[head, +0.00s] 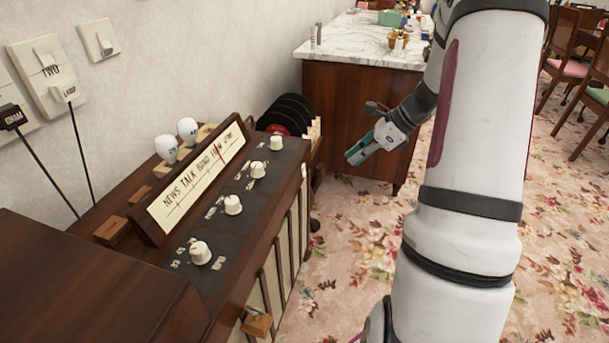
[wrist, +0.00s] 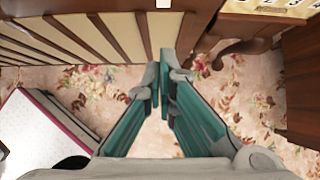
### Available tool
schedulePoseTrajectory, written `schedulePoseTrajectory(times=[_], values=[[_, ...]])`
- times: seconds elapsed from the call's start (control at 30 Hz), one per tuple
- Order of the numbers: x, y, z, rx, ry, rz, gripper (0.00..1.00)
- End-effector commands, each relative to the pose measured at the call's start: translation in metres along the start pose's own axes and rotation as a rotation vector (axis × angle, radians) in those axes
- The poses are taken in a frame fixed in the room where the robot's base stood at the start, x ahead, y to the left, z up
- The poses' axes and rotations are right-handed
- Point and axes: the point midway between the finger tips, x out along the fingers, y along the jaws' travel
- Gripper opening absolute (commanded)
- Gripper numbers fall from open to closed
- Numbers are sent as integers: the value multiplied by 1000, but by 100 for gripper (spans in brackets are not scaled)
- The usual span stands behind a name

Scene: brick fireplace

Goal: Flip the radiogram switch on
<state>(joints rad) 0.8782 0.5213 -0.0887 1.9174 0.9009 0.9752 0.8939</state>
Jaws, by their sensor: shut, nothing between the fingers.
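The radiogram (head: 235,265) is a dark wooden cabinet along the wall, with a tilted cream dial plate (head: 200,180) and a row of white knobs on its black top panel, the nearest a white knob (head: 200,252). A small light-wood piece (head: 257,324) sticks out low at its near front. I cannot tell which part is its switch. My gripper (head: 351,157) is shut and empty, out to the right of the radiogram and apart from it. In the wrist view the teal fingers (wrist: 164,78) point toward the radiogram's slatted front (wrist: 95,40).
White wall switches (head: 48,80) and plugs with dark cords are at left. Black records (head: 288,112) stand beyond the radiogram. A marble-topped cabinet (head: 345,110) is behind my gripper. Floral carpet (head: 340,260) lies open between the radiogram and my arm.

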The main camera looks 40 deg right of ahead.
Motion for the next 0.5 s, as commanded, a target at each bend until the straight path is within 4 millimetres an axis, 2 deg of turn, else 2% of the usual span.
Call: schedulePoseTrajectory(times=[0.3,0.5], values=[[2,0,0,-1,0,1,0],[25,1,0,-1,-1,4,0]])
